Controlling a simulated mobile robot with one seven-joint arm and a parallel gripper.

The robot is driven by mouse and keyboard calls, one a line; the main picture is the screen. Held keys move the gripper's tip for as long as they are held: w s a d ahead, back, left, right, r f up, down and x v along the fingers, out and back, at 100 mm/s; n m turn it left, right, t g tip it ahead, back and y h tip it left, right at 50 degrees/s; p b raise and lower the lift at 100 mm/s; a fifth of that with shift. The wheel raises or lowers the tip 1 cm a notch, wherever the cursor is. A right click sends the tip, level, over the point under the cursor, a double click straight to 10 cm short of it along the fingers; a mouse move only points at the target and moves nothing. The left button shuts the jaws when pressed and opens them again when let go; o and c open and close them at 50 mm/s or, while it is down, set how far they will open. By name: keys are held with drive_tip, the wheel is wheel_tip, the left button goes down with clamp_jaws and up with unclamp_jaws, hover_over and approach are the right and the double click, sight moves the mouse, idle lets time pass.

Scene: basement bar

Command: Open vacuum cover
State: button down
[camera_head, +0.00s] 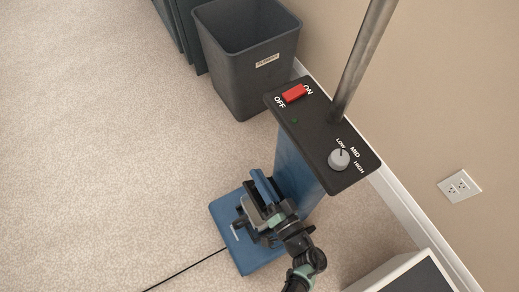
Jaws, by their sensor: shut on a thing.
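The vacuum (292,158) stands upright near the wall, with a blue body, a blue base (224,211) on the carpet and a black top panel. The panel carries a red ON/OFF switch (294,93) and a grey dial (339,159). A narrow blue piece that looks like the vacuum cover (263,186) stands up at the body's front, above the base. My gripper (262,200) is shut on it, coming from the lower right. The gripper hides the lower part of the cover and some of the base, so the cover's hinge is not visible.
A dark grey bin (240,75) stands behind the vacuum. A metal pole (361,60) rises from the panel. A wall outlet (459,187) is at the right, and a white-edged dark box (405,275) is at lower right. Carpet at left is clear except for a thin black cord (185,269).

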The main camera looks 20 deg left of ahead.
drive_tip(key=shift+r, duration=0.1)
idle(0.4)
drive_tip(key=c, duration=0.9)
unclamp_jaws()
drive_tip(key=p+v, duration=0.1)
drive_tip(key=v, duration=1.2)
drive_tip(key=shift+c, duration=0.4)
